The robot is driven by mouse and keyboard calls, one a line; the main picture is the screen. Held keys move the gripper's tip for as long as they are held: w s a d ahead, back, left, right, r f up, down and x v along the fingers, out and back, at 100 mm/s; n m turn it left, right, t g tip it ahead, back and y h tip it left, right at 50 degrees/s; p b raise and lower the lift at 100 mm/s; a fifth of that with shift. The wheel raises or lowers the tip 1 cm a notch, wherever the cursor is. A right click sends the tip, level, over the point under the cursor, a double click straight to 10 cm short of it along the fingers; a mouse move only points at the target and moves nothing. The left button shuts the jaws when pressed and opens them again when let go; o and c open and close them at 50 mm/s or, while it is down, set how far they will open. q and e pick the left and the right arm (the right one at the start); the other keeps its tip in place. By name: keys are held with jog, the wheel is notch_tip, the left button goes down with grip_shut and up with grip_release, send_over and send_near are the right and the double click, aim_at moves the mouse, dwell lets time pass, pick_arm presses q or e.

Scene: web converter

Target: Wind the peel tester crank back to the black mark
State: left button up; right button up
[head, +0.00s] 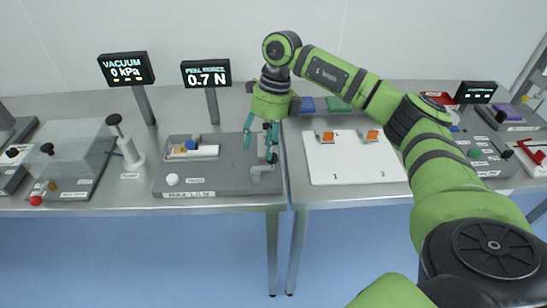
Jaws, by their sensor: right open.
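Whether a finger touches the crank is unclear. I cannot make out the black mark. My left gripper is not in view.
The peel force display (206,75) reads 0.7 N, and the vacuum display (126,69) reads 0 kPa. A clear-covered box (80,150) and a black-topped post (129,150) stand left. A white board (352,160) marked 1 and 2 lies right, beyond a narrow bench gap.

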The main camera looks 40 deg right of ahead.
aim_at(274, 153)
jog(key=d, duration=0.2)
jog(key=d+r+h, duration=0.1)
jog(key=shift+s+d, duration=0.2)
jog(key=shift+s, duration=0.2)
jog(key=shift+f+p, duration=0.3)
jog(key=shift+f, duration=0.05)
jog(key=f+p, duration=0.1)
jog(key=f, duration=0.1)
jog(key=a+f+p, duration=0.1)
jog(key=f, duration=0.1)
jog(key=shift+s+f, duration=0.2)
jog(key=shift+f, duration=0.15)
jog(key=shift+a+f, duration=0.15)
jog(key=shift+f, duration=0.6)
grip_shut()
